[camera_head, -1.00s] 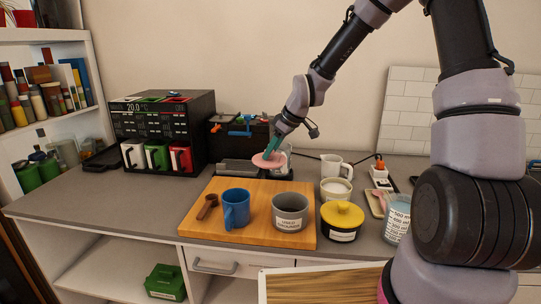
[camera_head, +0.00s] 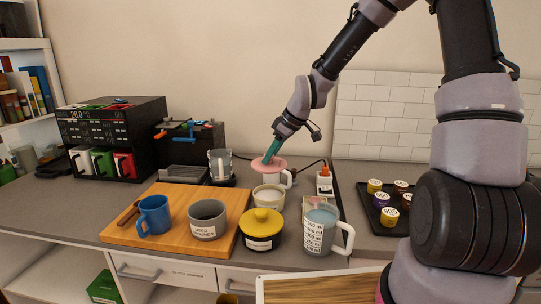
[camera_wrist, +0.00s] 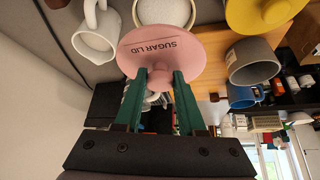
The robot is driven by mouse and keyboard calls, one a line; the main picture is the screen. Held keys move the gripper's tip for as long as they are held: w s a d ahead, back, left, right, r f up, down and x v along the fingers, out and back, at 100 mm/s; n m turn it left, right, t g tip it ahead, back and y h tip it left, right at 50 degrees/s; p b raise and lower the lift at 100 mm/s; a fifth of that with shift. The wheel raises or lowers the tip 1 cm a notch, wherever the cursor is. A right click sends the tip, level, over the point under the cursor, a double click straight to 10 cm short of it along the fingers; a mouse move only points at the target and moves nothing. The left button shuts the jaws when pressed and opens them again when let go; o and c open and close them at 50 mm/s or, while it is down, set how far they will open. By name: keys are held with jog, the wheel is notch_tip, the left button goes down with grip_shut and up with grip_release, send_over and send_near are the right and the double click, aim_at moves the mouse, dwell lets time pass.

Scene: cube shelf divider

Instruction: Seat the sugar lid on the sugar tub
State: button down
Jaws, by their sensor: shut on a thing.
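The pink sugar lid (camera_head: 268,164) is held in the air by its knob in my gripper (camera_head: 272,152). In the wrist view the lid (camera_wrist: 165,50) shows its "SUGAR LID" lettering, and the green fingers of my gripper (camera_wrist: 160,78) close on the knob. An open pale tub with whitish contents (camera_head: 268,198), likely the sugar tub, stands on the counter just right of the wooden board. The lid appears above and somewhat behind it, apart from it. The tub (camera_wrist: 165,12) is partly hidden by the lid in the wrist view. I cannot read a label on it.
A yellow-lidded pot (camera_head: 261,230) and a measuring jug (camera_head: 320,230) stand in front of the tub. A grey bowl (camera_head: 207,218) and blue mug (camera_head: 154,214) stand on the wooden board (camera_head: 180,242). A white jug (camera_wrist: 95,35) is close to the lid.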

aim_at(282, 166)
notch_tip(282, 166, down, 8)
dwell(0.8)
jog(key=shift+f, duration=1)
dwell(0.8)
jog(key=c, duration=0.8)
grip_release()
jog(key=shift+o, duration=0.2)
jog(key=o, duration=0.5)
jog(key=shift+v, duration=4.05)
